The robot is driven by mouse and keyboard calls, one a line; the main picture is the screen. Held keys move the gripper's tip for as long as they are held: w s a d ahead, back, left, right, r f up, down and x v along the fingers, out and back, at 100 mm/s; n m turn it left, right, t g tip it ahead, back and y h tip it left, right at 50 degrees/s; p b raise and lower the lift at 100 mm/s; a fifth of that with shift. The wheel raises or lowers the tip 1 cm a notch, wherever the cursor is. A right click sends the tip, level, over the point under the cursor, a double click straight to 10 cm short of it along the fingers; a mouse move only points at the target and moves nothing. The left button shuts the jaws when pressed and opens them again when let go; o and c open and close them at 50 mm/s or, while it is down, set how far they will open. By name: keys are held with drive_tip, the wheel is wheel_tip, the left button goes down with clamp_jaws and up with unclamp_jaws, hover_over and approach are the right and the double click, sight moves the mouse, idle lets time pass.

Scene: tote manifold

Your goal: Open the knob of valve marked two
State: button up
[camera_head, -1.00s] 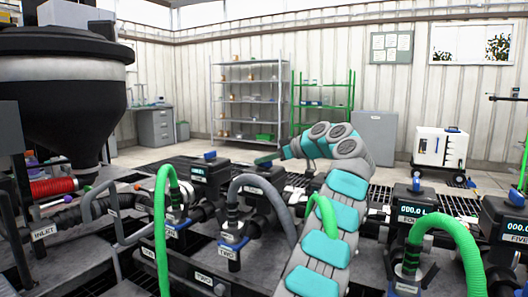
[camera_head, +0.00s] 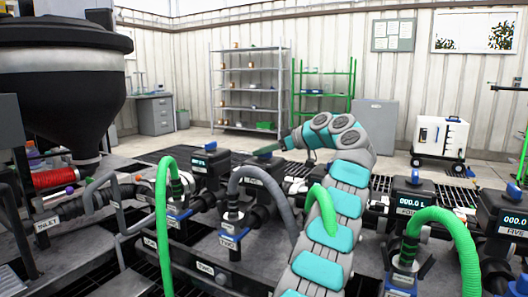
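Valve two's station stands left of centre, with a dark housing (camera_head: 262,172) behind a grey curved hose. Its pipe fitting with a blue clamp (camera_head: 235,232) bears a "TWO" label (camera_head: 228,243). I cannot make out valve two's knob. My arm reaches away from me and bends left. My gripper (camera_head: 268,149) is at its far end, small, just above or behind the top of the valve two housing. I cannot tell whether it touches anything or how its fingers stand.
Valve one's housing (camera_head: 209,166), with a blue knob (camera_head: 211,146), stands to the left, near a green hose (camera_head: 163,225). Valves four (camera_head: 411,197) and five (camera_head: 508,215) stand to the right. A black hopper (camera_head: 62,100) fills the upper left. Open floor lies behind the manifold.

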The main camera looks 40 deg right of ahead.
drive_tip(key=shift+o, duration=0.9)
drive_tip(key=shift+a+f+m+h+b, duration=0.15)
drive_tip(key=shift+m+h+b, duration=0.2)
drive_tip(key=shift+b, duration=0.5)
